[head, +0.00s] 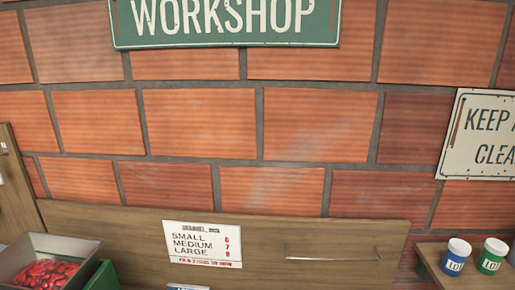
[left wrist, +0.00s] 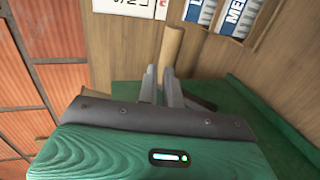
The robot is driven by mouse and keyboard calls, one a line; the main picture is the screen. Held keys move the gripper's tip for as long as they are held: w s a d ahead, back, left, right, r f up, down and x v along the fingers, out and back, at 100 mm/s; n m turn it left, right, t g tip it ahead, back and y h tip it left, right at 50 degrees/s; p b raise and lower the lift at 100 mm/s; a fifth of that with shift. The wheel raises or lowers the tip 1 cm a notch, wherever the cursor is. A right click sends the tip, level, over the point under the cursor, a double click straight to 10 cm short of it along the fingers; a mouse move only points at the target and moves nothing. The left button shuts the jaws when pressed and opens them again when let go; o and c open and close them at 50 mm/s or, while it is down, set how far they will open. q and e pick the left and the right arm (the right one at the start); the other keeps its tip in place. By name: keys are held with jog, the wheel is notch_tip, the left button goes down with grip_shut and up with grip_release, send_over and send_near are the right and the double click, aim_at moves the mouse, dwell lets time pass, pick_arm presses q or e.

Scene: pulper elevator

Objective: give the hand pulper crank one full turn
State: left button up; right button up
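The hand pulper does not show as a whole in either view. In the left wrist view a light wooden cylinder (left wrist: 172,48), which looks like a crank handle, stands right at the fingertips of my left gripper (left wrist: 160,72). The two grey fingers have a narrow gap between them, and the lower end of the cylinder meets their tips. I cannot tell whether they clasp it or are only beside it. My right gripper is in neither view.
In the head view a grey tray of red cherries (head: 48,272) sits at lower left, and two lidded jars (head: 457,257) (head: 493,256) stand on a shelf at right. A size card (head: 202,244) hangs on the wooden board. A green surface (left wrist: 240,105) lies behind the fingers.

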pick_arm(q)
jog(key=o, duration=1.1)
jog(key=shift+o, duration=0.2)
jog(key=shift+s, duration=0.1)
jog(key=v, duration=0.9)
jog(key=shift+s+r, duration=0.2)
jog(key=shift+s, duration=0.15)
